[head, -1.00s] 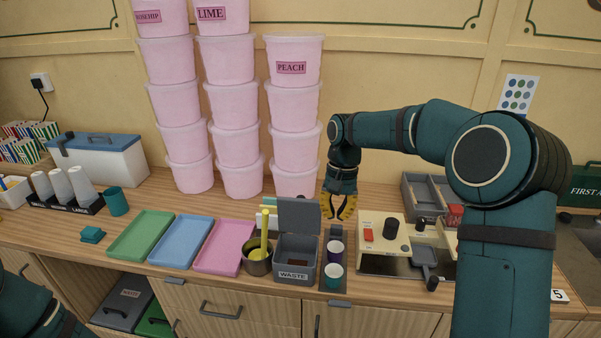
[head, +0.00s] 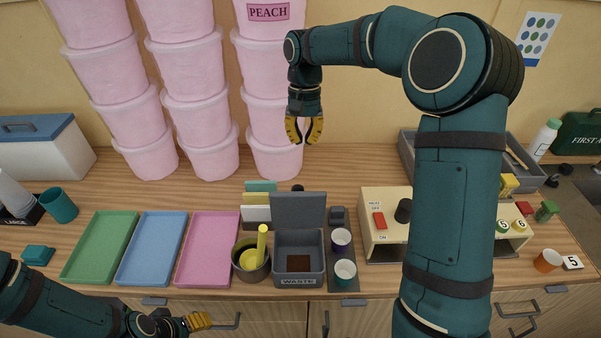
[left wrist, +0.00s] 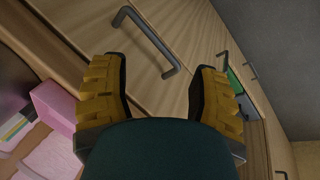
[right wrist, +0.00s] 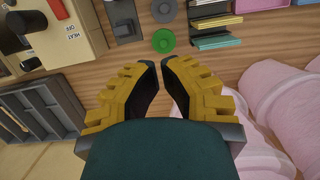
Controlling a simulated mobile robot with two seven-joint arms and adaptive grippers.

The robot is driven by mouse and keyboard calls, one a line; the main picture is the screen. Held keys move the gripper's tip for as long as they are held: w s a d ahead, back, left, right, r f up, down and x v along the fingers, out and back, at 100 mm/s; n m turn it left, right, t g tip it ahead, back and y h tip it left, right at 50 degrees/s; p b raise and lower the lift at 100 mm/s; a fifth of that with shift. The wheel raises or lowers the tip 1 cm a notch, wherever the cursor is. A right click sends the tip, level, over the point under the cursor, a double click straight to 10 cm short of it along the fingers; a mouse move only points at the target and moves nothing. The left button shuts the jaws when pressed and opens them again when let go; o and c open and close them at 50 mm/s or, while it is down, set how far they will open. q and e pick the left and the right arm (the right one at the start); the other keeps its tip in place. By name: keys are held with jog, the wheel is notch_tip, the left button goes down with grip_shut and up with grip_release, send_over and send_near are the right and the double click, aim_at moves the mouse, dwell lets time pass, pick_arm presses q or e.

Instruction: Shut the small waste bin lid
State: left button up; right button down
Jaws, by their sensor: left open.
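The small grey waste bin (head: 298,282), labelled WASTE, stands near the counter's front edge in the head view. Its lid (head: 298,210) stands upright at the back, so the bin is open and brown contents show inside. My right gripper (head: 304,141) points down above the back of the counter, behind and above the lid, apart from it. Its fingertips are a small gap apart with nothing between them, as the right wrist view (right wrist: 160,63) also shows. My left gripper (head: 205,322) is low in front of the drawers. In the left wrist view (left wrist: 160,75) its fingers are wide apart and empty.
A metal pot (head: 251,268) with a yellow handle stands close left of the bin. A dark rack with cups (head: 341,240) is close right. Coloured card holders (head: 257,214) stand behind the pot. Stacked pink tubs (head: 275,122) are at the back. A drawer handle (left wrist: 145,40) is near my left gripper.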

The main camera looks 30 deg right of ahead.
aim_at(298, 205)
jog(key=s+a+f, duration=0.2)
jog(key=s+f, duration=0.2)
jog(key=f, duration=0.3)
jog(key=shift+s+a+f, duration=0.25)
jog(key=shift+f, duration=0.1)
